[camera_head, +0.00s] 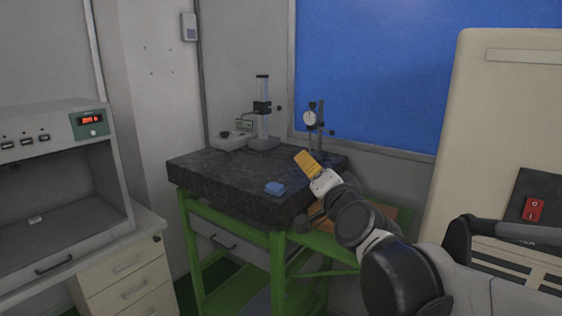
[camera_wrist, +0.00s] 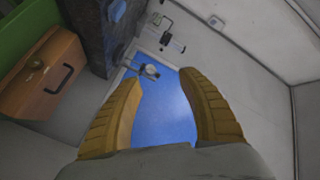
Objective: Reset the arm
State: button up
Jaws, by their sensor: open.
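My gripper (camera_head: 309,163) has yellow ridged fingers and is held up near the right side of the dark stone-topped table in the head view. In the wrist view, my gripper (camera_wrist: 165,95) shows its two yellow fingers spread apart. Nothing is between them; the blue wall panel (camera_wrist: 166,108) shows behind the gap. My arm reaches in from the lower right of the head view and is bent.
The dark stone slab (camera_head: 228,174) on a green frame (camera_head: 275,262) carries a small blue object (camera_head: 275,188), a column gauge (camera_head: 263,110) and a dial gauge stand (camera_head: 311,119). A beige machine (camera_head: 490,130) stands right. A test cabinet (camera_head: 60,225) is left.

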jog(key=s+d+f+n+g+h, duration=0.2)
jog(key=s+d+f+g, duration=0.3)
jog(key=s+f, duration=0.6)
jog(key=s+d+f+n+g+h, duration=0.1)
jog(key=s+d+f+n+g, duration=0.4)
jog(key=s+f, duration=0.7)
jog(key=s+d, duration=0.2)
jog(key=s, duration=0.1)
jog(key=shift+s+n+h, duration=0.3)
jog(key=shift+s+h, duration=0.05)
jog(key=shift+h, duration=0.05)
jog(key=shift+a, duration=0.1)
